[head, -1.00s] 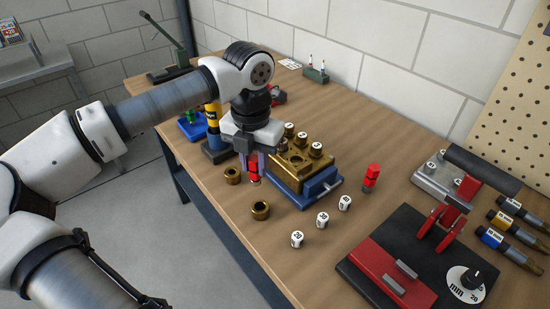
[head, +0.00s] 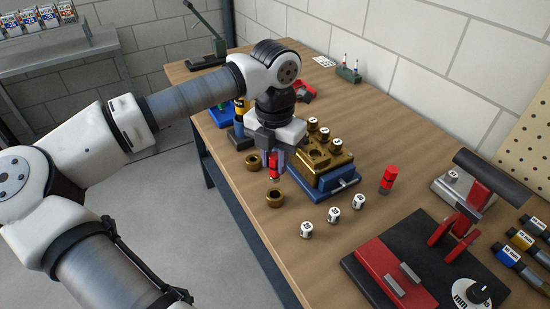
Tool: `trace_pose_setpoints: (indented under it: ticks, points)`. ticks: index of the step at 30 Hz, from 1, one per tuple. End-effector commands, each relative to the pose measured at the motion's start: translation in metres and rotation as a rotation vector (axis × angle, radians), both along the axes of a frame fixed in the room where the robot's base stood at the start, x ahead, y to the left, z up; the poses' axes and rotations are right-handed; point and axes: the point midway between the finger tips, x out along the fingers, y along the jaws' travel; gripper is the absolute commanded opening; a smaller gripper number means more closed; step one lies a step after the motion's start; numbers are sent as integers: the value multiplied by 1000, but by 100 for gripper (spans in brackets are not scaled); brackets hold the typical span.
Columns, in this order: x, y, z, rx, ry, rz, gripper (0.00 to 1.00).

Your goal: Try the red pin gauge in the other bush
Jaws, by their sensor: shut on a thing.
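My gripper (head: 273,168) is shut on a red pin gauge (head: 274,161), which it holds upright with its lower end pointing down. One brass bush (head: 253,159) stands on the bench just left of the gauge. The other brass bush (head: 275,198) stands nearer the camera, below the gauge in the picture. The gauge appears to be above the bench and outside both bushes; its exact height is hard to tell. A second red gauge (head: 389,176) stands upright on the bench to the right.
A brass block (head: 341,173) with white-capped pieces sits in a blue vice (head: 327,190) right of my gripper. Several white numbered caps (head: 332,215) stand in front. A red-and-black press (head: 385,285) fills the right front. The bench's left edge is close to the bushes.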

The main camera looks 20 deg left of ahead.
Motion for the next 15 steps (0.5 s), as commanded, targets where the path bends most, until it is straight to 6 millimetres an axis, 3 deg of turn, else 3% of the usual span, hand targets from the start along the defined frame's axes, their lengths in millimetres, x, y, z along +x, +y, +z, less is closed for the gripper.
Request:
trace_pose_setpoints:
  ticks: [15]
  points:
    - [0, 0, -33, 1, 0, 0, 6]
